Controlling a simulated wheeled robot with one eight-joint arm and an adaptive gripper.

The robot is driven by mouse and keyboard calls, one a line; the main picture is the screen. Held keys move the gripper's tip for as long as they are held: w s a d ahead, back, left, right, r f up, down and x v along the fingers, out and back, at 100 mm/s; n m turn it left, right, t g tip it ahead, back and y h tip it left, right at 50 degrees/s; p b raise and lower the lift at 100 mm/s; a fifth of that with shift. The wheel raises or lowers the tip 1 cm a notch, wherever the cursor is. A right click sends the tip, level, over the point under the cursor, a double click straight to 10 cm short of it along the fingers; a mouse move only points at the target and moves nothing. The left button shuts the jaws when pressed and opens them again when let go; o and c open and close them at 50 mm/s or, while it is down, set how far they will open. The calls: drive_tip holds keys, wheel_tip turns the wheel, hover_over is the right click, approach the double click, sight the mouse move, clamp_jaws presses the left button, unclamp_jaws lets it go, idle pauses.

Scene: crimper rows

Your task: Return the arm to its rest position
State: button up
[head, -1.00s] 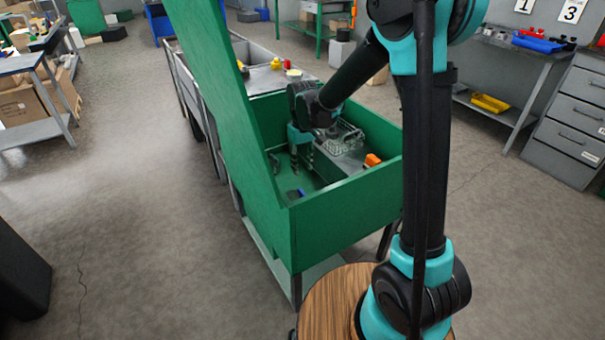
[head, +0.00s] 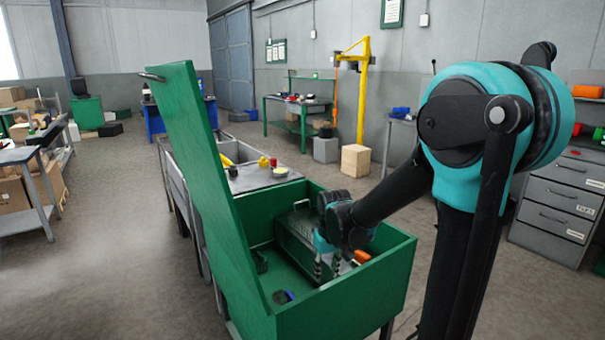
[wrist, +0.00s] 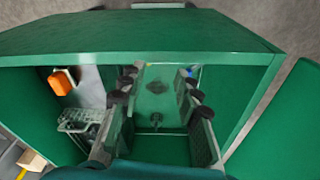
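My gripper (head: 327,268) is over the open green box, toward its near right side in the head view. In the wrist view my gripper (wrist: 157,90) has its two fingers well apart, with only the green box floor and small dark items showing between them. It is open and empty. My arm reaches down from the right in the head view and hides part of the box.
The green box (head: 345,298) has its tall lid (head: 190,170) raised on the left. A grey bench (head: 262,178) stands behind. Floor (head: 120,250) at left is clear.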

drive_tip(key=s+d+f+m+t, duration=0.2)
drive_tip(key=s+d+f+m, duration=0.1)
drive_tip(key=s+d, duration=0.9)
drive_tip(key=shift+s+m+t, duration=0.3)
drive_tip(key=shift+s+m, duration=0.3)
drive_tip(key=shift+s, duration=0.3)
drive_tip(key=shift+d, duration=0.1)
